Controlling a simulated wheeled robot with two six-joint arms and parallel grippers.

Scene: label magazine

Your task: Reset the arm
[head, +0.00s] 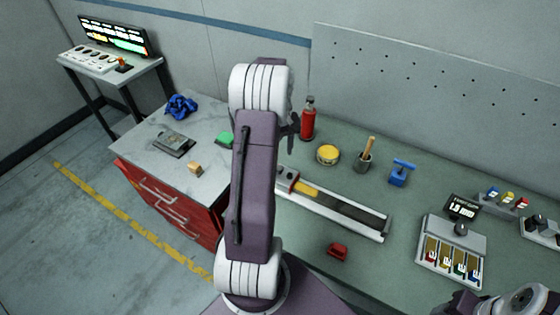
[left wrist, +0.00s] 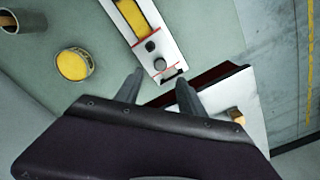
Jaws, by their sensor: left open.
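My left arm rises in the middle of the head view. Its gripper (head: 292,124) is mostly hidden behind the arm. In the left wrist view my left gripper (left wrist: 160,88) is open, with two dark fingers apart and nothing between them. The fingers point toward the near end of the long label magazine (left wrist: 150,38), which holds a yellow strip. In the head view the magazine (head: 345,212) lies on the green bench, partly hidden by my arm. Part of my right arm shows at the bottom right; its gripper is out of view.
A red bottle (head: 308,120), a yellow roll (head: 327,154), a cup with a wooden handle (head: 364,161) and a blue stamp-like tool (head: 401,172) stand behind the magazine. A small red object (head: 337,252) lies in front. A multi-slot tray (head: 452,250) is at right.

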